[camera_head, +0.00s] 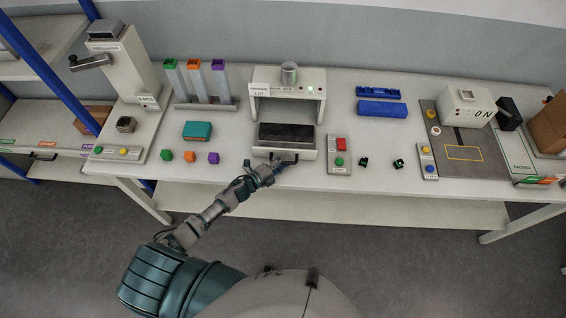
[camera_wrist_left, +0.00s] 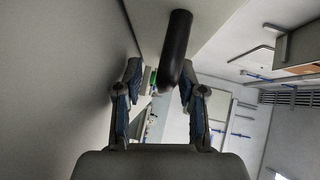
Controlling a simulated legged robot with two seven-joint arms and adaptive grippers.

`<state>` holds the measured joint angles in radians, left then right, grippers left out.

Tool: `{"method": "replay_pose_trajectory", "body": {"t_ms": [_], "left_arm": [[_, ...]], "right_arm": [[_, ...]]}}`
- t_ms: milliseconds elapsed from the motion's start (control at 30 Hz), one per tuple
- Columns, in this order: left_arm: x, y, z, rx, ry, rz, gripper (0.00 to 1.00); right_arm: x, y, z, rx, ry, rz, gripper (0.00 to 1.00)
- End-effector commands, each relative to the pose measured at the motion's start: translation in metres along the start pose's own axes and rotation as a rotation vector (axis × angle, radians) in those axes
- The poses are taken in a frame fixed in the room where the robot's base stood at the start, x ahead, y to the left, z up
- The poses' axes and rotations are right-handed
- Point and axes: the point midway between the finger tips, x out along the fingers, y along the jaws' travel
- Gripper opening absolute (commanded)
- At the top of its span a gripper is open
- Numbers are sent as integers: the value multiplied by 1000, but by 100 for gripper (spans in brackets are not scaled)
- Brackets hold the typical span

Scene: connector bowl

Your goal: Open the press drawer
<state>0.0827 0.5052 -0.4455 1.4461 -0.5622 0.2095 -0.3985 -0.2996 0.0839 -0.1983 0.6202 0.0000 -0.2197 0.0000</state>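The press (camera_head: 287,88) is a white arch with a silver cylinder on top, standing at the middle of the table. Its drawer (camera_head: 262,152) has a pale front, with a dark slab (camera_head: 286,132) above it. How far out the drawer stands is hard to tell. My left gripper (camera_head: 276,166) is at the dark handle on the drawer front. In the left wrist view the handle (camera_wrist_left: 177,48) is a dark rounded bar reaching between my two spread fingers, closer to the right one. A gap shows on its left side. My right gripper is not in view.
A control box with red and green buttons (camera_head: 340,156) stands just right of the drawer. Small green, orange and purple cubes (camera_head: 190,156) lie to the left. Two small dark green parts (camera_head: 364,161) lie further right. The floor before the table is clear.

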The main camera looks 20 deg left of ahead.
Motion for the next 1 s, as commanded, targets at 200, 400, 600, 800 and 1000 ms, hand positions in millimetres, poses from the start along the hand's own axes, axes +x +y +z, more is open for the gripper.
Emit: {"method": "replay_pose_trajectory", "body": {"t_ms": [200, 400, 600, 800, 1000], "left_arm": [[-17, 1, 0, -1, 0, 1, 39], [-61, 2, 1, -1, 0, 3, 39], [-100, 3, 2, -4, -1, 4, 39], [-118, 2, 2, -2, 0, 1, 39], [-119, 2, 2, -1, 0, 1, 39]], "right_arm": [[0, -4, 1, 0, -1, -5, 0], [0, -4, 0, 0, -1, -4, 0], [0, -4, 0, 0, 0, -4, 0], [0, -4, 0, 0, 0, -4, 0], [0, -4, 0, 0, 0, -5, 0]]}}
